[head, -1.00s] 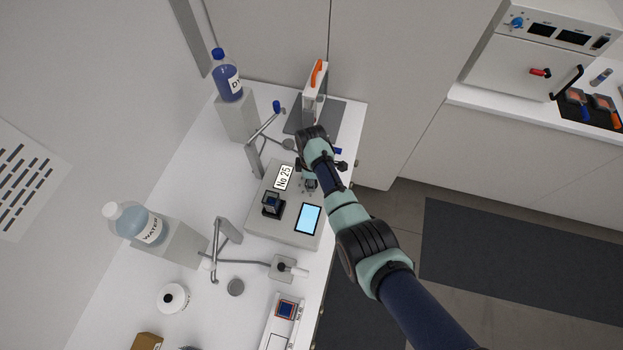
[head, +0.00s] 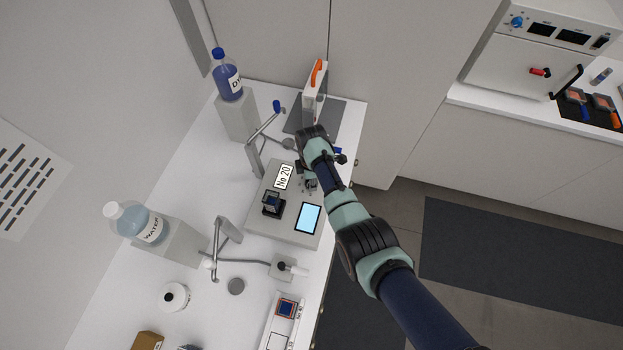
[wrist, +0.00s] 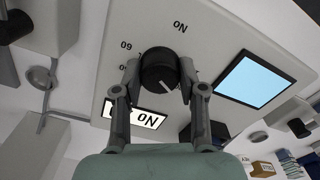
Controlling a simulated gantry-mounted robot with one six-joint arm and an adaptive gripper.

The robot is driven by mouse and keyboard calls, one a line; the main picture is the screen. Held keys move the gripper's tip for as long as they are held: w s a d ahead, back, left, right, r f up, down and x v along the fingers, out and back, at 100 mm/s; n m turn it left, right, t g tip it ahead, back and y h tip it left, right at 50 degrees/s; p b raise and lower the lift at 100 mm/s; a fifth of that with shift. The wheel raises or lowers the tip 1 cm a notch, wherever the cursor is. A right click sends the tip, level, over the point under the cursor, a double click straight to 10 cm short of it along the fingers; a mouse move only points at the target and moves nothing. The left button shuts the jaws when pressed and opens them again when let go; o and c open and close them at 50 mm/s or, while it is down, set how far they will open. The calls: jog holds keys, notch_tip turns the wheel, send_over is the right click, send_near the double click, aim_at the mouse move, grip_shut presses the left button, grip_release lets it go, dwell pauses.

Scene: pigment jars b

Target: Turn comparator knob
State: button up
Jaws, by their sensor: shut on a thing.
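The comparator (head: 258,222) is a grey flat box on the white bench, with a label reading "No 20" (head: 283,177) and a lit pale blue screen (head: 308,218). Its black round knob (wrist: 158,70) shows in the wrist view, with a pale pointer line on its face. My gripper (wrist: 159,76) is shut on the knob, one finger on each side. In the head view my gripper (head: 309,185) is over the comparator's far right part, and my wrist hides most of the knob. Part of the dial's printed scale shows around the knob in the wrist view.
A dark block (head: 272,204) stands on the comparator near the screen. A lever tap (head: 262,135) is behind it and another tap (head: 222,245) is in front. A blue bottle (head: 228,85) and a water bottle (head: 140,225) stand on raised blocks to the left.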

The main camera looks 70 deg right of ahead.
jog(key=o, duration=1.1)
jog(key=shift+o, duration=0.2)
notch_tip(320, 180, up, 12)
jog(key=w+a+r+m+t+h+p, duration=0.1)
jog(key=w+a+r+t+p, duration=0.1)
jog(key=w+a+r, duration=0.4)
jog(key=w+a+r+m+t+h+p, duration=0.1)
jog(key=w+a+r+t+p, duration=0.15)
jog(key=a, duration=0.65)
jog(key=w+a+r+m+t+h+p, duration=0.1)
jog(key=w+a+r+t, duration=0.1)
jog(key=w+a+r, duration=0.4)
jog(key=s+a+r+m+t+y+p, duration=0.1)
jog(key=s+a+r+t, duration=0.2)
jog(key=a+r, duration=0.4)
jog(key=s+a+r+m+t+y+p, duration=0.2)
jog(key=a+r, duration=0.6)
jog(key=a, duration=0.5)
jog(key=shift+s+a+r+m+t, duration=0.15)
jog(key=shift+s+r+m+t, duration=0.15)
jog(key=shift+s+t, duration=0.55)
